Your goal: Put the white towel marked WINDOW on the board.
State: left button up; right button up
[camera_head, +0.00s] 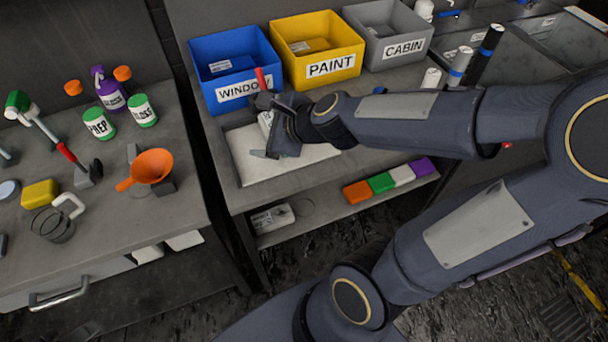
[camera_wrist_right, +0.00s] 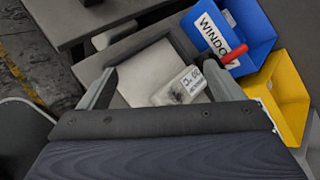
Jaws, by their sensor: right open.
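A white towel-like piece (camera_wrist_right: 180,86) with a small printed label and a dark smudge shows in the right wrist view. It appears to lie on the pale board (camera_wrist_right: 140,72), near the blue bin's side; its label is too small to read surely. In the head view a sliver of the white piece (camera_head: 265,121) shows beside my right gripper, and the board (camera_head: 262,163) lies in a dark frame. My right gripper (camera_head: 268,133) is open over the board, its fingers (camera_wrist_right: 158,84) apart with the white piece between them in view. My left gripper is not in view.
A blue bin marked WINDOW (camera_head: 236,93), a yellow PAINT bin (camera_head: 331,68) and a grey CABIN bin (camera_head: 403,48) stand behind the board. A red-handled tool (camera_head: 260,78) rises before the blue bin. Another white labelled piece (camera_head: 272,217) lies on the lower shelf, near coloured blocks (camera_head: 381,182).

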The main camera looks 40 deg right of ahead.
jog(key=s+a+n+g, duration=0.1)
jog(key=s+n+g, duration=0.1)
jog(key=s+n, duration=0.7)
jog(key=s+a+n+g+y, duration=0.1)
jog(key=s+n+g, duration=0.1)
jog(key=s+n, duration=0.6)
jog(key=n, duration=0.7)
jog(key=shift+s+a+f+g, duration=0.25)
jog(key=shift+s+g, duration=0.15)
